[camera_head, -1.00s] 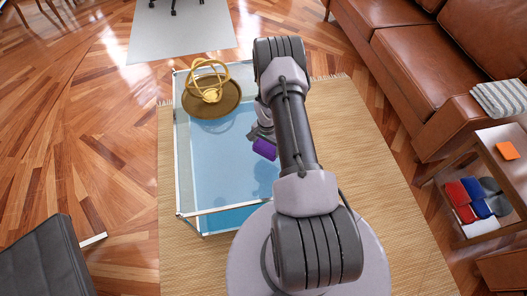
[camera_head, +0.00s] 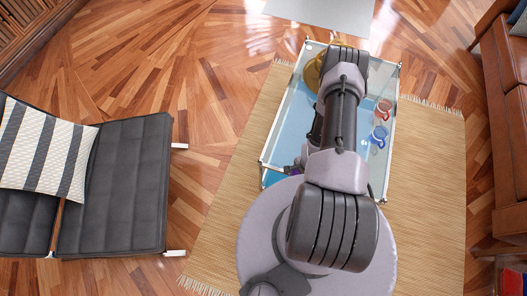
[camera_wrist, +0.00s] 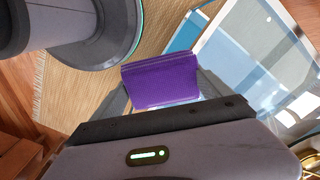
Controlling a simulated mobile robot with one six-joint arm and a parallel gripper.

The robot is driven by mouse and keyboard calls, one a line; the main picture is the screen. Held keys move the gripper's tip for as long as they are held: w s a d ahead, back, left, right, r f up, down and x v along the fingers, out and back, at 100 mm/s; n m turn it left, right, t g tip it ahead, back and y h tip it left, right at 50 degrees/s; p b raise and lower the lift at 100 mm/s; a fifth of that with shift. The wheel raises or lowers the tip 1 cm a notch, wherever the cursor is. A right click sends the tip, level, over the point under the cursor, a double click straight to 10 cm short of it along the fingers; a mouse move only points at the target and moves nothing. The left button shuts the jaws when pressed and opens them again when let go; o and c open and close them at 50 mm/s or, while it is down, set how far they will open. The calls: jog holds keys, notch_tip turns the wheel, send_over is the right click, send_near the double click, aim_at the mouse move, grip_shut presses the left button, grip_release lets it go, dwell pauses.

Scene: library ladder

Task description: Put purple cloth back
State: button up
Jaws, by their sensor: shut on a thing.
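The purple cloth (camera_wrist: 160,78) is a small folded piece held between the fingers of my gripper (camera_wrist: 166,90) in the wrist view. The gripper is shut on it, and the cloth is clear of the glass table. In the head view a bit of purple (camera_head: 290,170) shows at my gripper (camera_head: 296,168), near the table's near left corner; my arm hides most of it. The side table (camera_head: 497,248) is at the lower right edge, mostly cut off, with a red folded cloth (camera_head: 513,281) on its shelf.
The glass table (camera_head: 278,130) carries a gold ornament (camera_head: 313,72), a red cup (camera_head: 383,108) and a blue cup (camera_head: 379,135). A dark lounge chair (camera_head: 125,185) stands left, a brown sofa (camera_head: 503,125) right. Bare floor lies between chair and rug (camera_head: 225,215).

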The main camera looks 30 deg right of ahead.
jog(key=b, duration=0.5)
send_over(289, 155)
jog(key=shift+s+f, duration=0.3)
jog(key=shift+f, duration=0.5)
jog(key=f+b, duration=0.1)
jog(key=f, duration=0.2)
jog(key=shift+w+d+f+b, duration=0.1)
jog(key=shift+w+f+b, duration=0.3)
jog(key=shift+r, duration=0.2)
jog(key=shift+f, duration=0.1)
